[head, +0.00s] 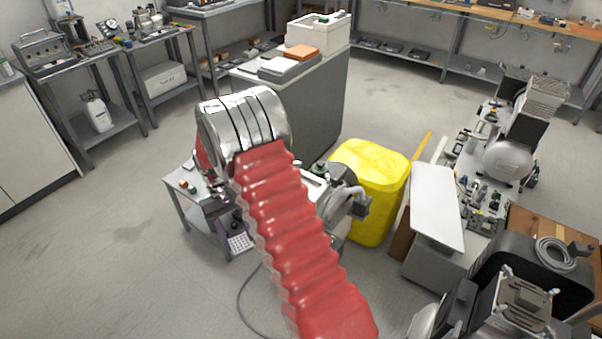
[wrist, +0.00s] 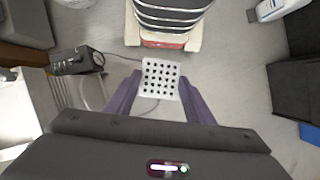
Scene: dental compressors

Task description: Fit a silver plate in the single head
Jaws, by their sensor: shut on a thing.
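My gripper (wrist: 160,84) is shut on a silver plate (wrist: 160,91), a thin square with rows of dark holes, held between two purple fingers in the wrist view. In the head view the plate (head: 240,243) hangs below my arm over bare floor, and the gripper (head: 229,226) is mostly hidden behind my arm. A compressor block with a squarish metal top (head: 525,303) stands at the lower right of the head view, well apart from the plate. I cannot tell whether it is the single head.
A yellow bin (head: 371,182) stands right of my arm. A grey bench with a white top (head: 437,208) and a compressor with a silver tank (head: 509,158) stand farther right. A small grey table (head: 184,195) is close behind the gripper. The floor at left is clear.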

